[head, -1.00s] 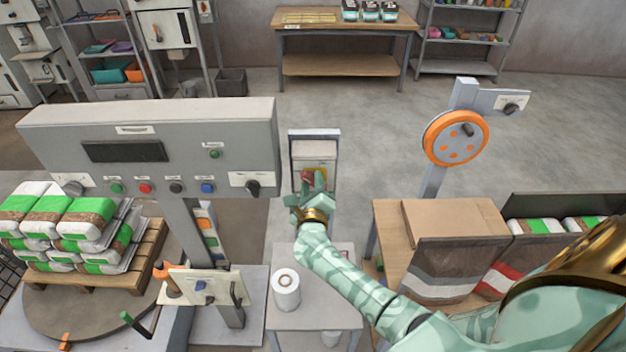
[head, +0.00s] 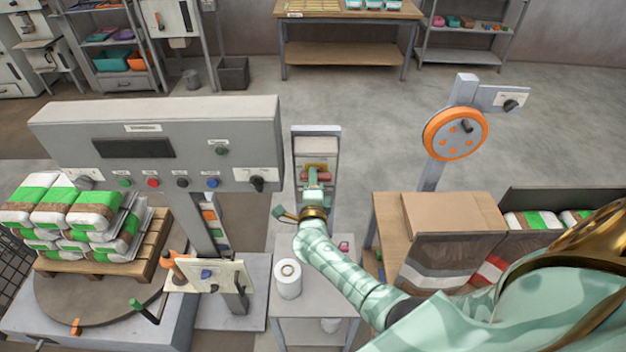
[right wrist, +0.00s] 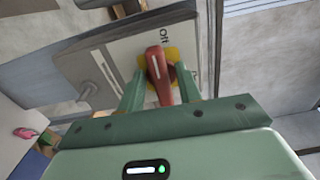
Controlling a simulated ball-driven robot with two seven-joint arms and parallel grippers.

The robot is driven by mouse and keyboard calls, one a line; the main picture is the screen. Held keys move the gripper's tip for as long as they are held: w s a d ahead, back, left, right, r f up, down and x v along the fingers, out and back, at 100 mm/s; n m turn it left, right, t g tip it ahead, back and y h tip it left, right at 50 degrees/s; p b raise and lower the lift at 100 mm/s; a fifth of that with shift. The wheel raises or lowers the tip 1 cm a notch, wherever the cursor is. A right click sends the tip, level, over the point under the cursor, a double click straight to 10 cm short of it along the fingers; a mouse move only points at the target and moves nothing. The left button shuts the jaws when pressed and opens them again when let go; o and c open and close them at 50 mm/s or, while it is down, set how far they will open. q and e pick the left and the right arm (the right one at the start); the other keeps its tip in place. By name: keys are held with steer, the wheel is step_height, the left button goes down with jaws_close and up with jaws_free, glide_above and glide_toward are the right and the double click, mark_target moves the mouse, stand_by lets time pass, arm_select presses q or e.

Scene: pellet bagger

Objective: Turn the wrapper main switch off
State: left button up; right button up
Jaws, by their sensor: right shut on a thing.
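The wrapper main switch has a red handle (head: 318,177) on a yellow plate (head: 316,167), set on a grey panel on a post right of the control console. In the right wrist view the red handle (right wrist: 160,76) stands between my two fingers, in front of the yellow plate (right wrist: 171,62). The word "Off" is printed just beside the handle's upper end; a second label at the right is partly hidden. My right gripper (head: 313,183) is shut on the red handle; it also shows in the right wrist view (right wrist: 160,92). My left gripper is not in view.
The grey console (head: 160,145) with buttons stands left of my right arm. A small grey table (head: 312,298) with a white roll (head: 288,279) is below the arm. A turntable with a pallet of bags is at left. A post with an orange wheel (head: 455,134) stands at right.

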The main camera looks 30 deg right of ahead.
steer(key=shift+n, duration=0.3)
steer(key=o, duration=0.6)
steer(key=shift+a, duration=0.1)
